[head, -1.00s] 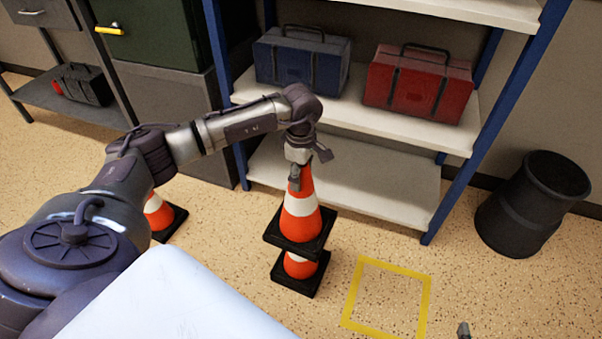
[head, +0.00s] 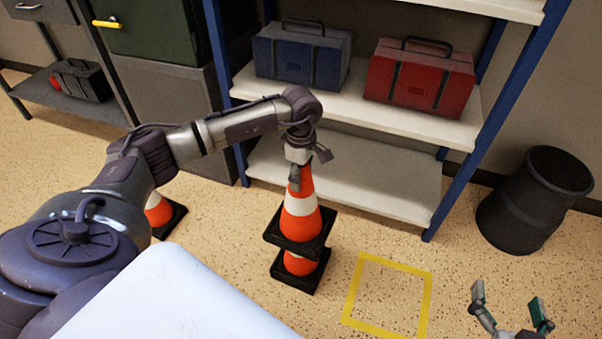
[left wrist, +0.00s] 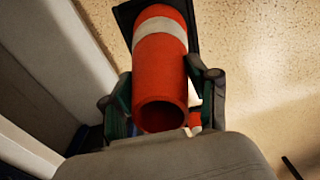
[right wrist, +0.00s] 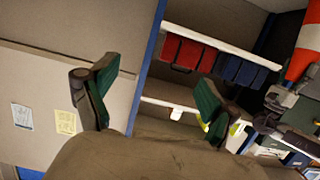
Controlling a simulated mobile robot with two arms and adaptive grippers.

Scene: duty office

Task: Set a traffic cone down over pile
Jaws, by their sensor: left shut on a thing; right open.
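An orange-and-white traffic cone (head: 300,212) with a black square base is upright above a lower cone (head: 299,265) standing on the floor. The held cone's base hides the lower cone's top; a lower band of it and its black base show. My left gripper (head: 295,172) is shut on the held cone near its top. In the left wrist view the held cone (left wrist: 160,80) lies between the fingers, its round top opening facing the camera. My right gripper (head: 510,300) is open and empty at lower right. Another cone (head: 158,212) stands partly hidden behind my left arm.
A yellow taped square (head: 352,290) on the floor right of the cones is empty. Behind is a blue-posted shelf (head: 350,185) with a blue toolbox (head: 300,55) and a red toolbox (head: 420,80). A black bin (head: 535,200) stands at right.

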